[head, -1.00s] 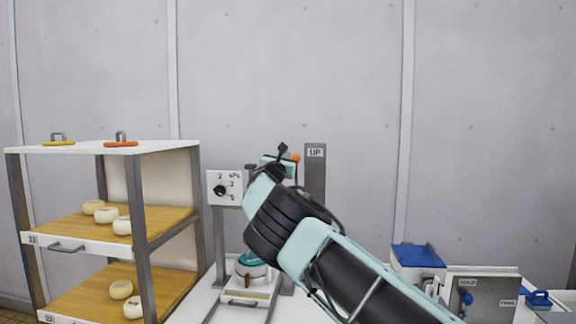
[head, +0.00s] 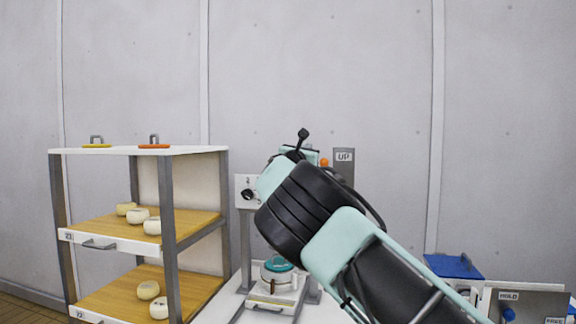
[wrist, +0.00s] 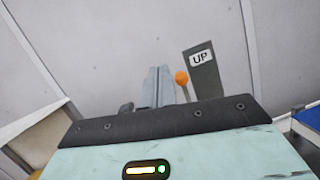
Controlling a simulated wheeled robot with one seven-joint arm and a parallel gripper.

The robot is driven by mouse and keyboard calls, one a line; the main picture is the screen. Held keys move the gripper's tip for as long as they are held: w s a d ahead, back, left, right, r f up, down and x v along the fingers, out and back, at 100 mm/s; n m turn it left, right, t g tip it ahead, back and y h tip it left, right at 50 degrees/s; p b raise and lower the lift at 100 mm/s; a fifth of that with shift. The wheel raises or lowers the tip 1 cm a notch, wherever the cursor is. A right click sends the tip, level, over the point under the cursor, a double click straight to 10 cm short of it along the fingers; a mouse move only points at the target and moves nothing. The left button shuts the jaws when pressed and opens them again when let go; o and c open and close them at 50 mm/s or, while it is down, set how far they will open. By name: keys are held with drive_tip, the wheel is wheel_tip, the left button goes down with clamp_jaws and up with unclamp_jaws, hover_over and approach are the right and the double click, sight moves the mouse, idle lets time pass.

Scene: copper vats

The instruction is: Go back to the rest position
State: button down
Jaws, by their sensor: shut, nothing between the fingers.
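My arm reaches up from the lower right in the head view, and its end is raised in front of a press. My gripper (wrist: 160,72) shows in the wrist view as two narrow grey fingers, side by side and shut, with nothing between them. In the head view the fingers are mostly hidden behind my wrist. Behind them stands the press post with an UP sign (head: 344,156), which also shows in the wrist view (wrist: 202,58). An orange knob (head: 323,162) sits just left of the post and appears close to my gripper; I cannot tell the gap.
A shelf rack (head: 168,190) with several pale cheeses stands at left, with yellow and orange handled items on top. A teal-lidded pot (head: 278,268) is in the press below my wrist. A blue-lidded box (head: 453,265) and a HOLD panel (head: 525,305) are at right.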

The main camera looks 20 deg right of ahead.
drive_tip(key=s+d+f+m+g+y, duration=0.2)
drive_tip(key=s+f+m+g, duration=0.15)
drive_tip(key=f, duration=0.45)
drive_tip(key=s+d+f+m+g+y, duration=0.1)
drive_tip(key=s+d+f+m+g, duration=0.3)
drive_tip(key=f, duration=0.4)
drive_tip(key=s+a+f+m+g+y+b, duration=0.1)
drive_tip(key=s+a+f+m+y, duration=0.3)
drive_tip(key=s+a+f, duration=0.3)
drive_tip(key=s+a+f+m+g+y+b, duration=0.1)
drive_tip(key=s+a+f+m+g+y, duration=0.2)
drive_tip(key=s+a, duration=0.7)
drive_tip(key=s+a+f+m+g+y, duration=0.1)
drive_tip(key=s+a+f+y, duration=0.2)
drive_tip(key=s+a+f, duration=0.7)
drive_tip(key=s+a+r+m+g, duration=0.1)
drive_tip(key=s, duration=1.1)
drive_tip(key=s+a+m+g+y, duration=0.1)
drive_tip(key=s+g, duration=0.1)
drive_tip(key=s, duration=1.1)
drive_tip(key=shift+a+r+y+b, duration=0.25)
drive_tip(key=shift+r+y+b, duration=0.05)
drive_tip(key=shift+r+b, duration=0.1)
